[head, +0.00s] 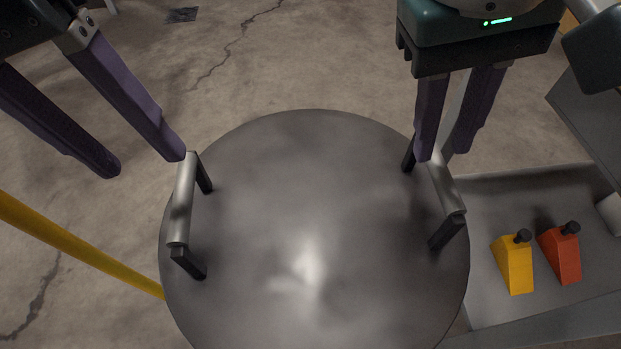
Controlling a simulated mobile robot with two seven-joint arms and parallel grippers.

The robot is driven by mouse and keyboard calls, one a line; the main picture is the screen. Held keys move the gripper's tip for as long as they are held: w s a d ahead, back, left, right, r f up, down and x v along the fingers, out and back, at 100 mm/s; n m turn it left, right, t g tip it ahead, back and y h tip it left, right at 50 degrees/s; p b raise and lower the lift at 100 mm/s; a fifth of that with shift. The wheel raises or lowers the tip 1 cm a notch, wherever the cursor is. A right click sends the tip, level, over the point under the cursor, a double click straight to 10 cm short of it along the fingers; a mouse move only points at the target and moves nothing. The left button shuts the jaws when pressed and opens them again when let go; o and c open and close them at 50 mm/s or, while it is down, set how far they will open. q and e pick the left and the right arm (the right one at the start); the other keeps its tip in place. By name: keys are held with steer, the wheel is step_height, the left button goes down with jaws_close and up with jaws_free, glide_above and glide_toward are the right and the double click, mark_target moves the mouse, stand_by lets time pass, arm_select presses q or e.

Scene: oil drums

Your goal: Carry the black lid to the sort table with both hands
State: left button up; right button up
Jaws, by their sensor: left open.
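The lid (320,220) is a large round dark grey disc with a shiny spot, in the lower middle of the head view. It has two bar handles on dark posts, a left handle (182,200) and a right handle (447,185). My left gripper (145,167) is open and empty, its purple fingers apart. Its right fingertip shows close to the far end of the left handle. My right gripper (444,155) has its fingertips at the far end of the right handle, one on each side of it in the picture. Whether they press on the bar I cannot tell.
A grey tray-like surface (490,205) at the right holds a yellow wedge (514,267) and an orange wedge (562,256), each with a black knob. A yellow bar (80,246) runs from the left edge to the lid.

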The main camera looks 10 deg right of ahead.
mark_target(177, 193)
arm_select(q)
steer(key=f, duration=0.2)
steer(key=d+f, duration=0.1)
steer(key=f, duration=0.5)
steer(key=shift+d, duration=0.3)
arm_select(e)
steer(key=f, duration=0.2)
steer(key=d+f, duration=0.1)
steer(key=f, duration=0.5)
steer(key=shift+d, duration=0.3)
arm_select(q)
steer(key=shift+c, duration=0.2)
steer(key=c, duration=0.4)
arm_select(e)
jaws_close()
arm_select(q)
jaws_close()
